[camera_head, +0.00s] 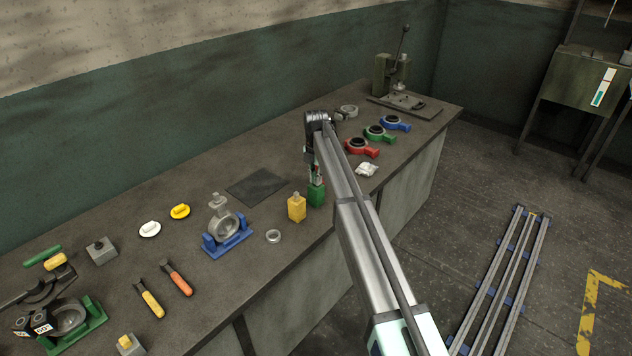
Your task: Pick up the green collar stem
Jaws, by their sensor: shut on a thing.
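The green collar stem (316,195) shows as a green block near the bench's front edge, just right of the similar yellow collar stem (297,208). My gripper (314,178) points down over it and is shut on its upper part. The jaws and my arm hide the top of the green stem. I cannot tell whether its base touches the bench or is slightly above it. The yellow stem stands upright, with a narrower top piece, close beside the green one.
On the bench (330,232), a dark mat (257,187) lies left of my gripper. A blue fixture (228,240) with a metal casting and a loose ring (273,236) are nearer. Red (361,148), green (379,133) and blue (396,123) ringed parts and a white rag (367,170) lie beyond.

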